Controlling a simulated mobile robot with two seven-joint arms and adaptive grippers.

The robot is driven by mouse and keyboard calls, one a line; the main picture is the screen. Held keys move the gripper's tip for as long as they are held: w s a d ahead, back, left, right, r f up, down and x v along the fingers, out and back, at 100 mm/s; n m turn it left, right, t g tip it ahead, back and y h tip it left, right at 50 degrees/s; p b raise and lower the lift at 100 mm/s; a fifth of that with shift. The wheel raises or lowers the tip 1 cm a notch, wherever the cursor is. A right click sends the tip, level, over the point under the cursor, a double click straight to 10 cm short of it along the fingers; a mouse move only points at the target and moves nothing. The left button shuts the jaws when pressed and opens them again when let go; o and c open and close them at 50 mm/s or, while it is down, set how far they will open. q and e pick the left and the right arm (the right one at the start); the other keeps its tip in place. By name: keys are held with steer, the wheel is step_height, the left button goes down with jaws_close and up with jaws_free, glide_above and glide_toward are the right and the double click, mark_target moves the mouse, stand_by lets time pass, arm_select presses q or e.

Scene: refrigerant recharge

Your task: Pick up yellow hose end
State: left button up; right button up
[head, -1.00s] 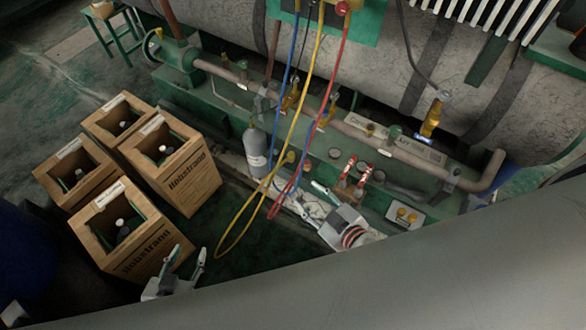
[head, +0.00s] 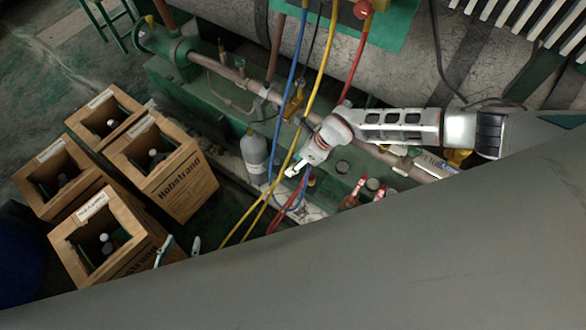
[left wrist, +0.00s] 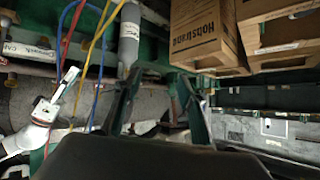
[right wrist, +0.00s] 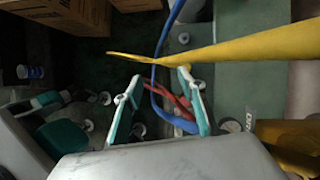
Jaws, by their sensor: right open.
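The yellow hose (head: 318,75) hangs beside a blue hose (head: 295,55) and a red hose (head: 357,55) and runs down to the floor. In the right wrist view the yellow hose (right wrist: 230,45) crosses just beyond the fingertips and narrows toward the left; I cannot tell where its end is. My right gripper (head: 296,170) is beside the hoses; its fingers (right wrist: 158,80) are spread, with nothing between them. My left gripper (head: 180,246) is low, near the front crate, with its fingers (left wrist: 160,78) apart and empty.
Several wooden crates with bottles, such as the front crate (head: 100,240), stand at left. A grey cylinder (head: 254,155) stands by the hoses. A green base with pipes and valves runs behind, under a large tank (head: 400,55).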

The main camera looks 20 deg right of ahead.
steer(key=shift+n+h, duration=0.3)
steer(key=shift+h, duration=0.4)
steer(key=w+f+b, duration=0.1)
steer(key=f, duration=0.1)
steer(key=w+d+f+b, duration=0.1)
steer(key=f, duration=0.1)
steer(key=w+d+f+b, duration=0.1)
steer(key=f, duration=0.1)
steer(key=shift+w+f, duration=0.4)
steer(key=x, duration=0.1)
steer(key=b+x, duration=0.1)
steer(key=x, duration=0.1)
steer(key=b+x, duration=0.1)
steer(key=x, duration=0.1)
steer(key=shift+s+d, duration=0.15)
steer(key=shift+s, duration=0.25)
steer(key=shift+w+f, duration=0.15)
steer(key=shift+f, duration=0.15)
steer(key=shift+w+r, duration=0.2)
steer(key=shift+r, duration=0.05)
steer(key=c, duration=0.9)
arm_select(q)
steer(key=f, duration=0.3)
steer(key=shift+w+a+f, duration=0.1)
steer(key=shift+a+f, duration=0.2)
arm_select(e)
jaws_close()
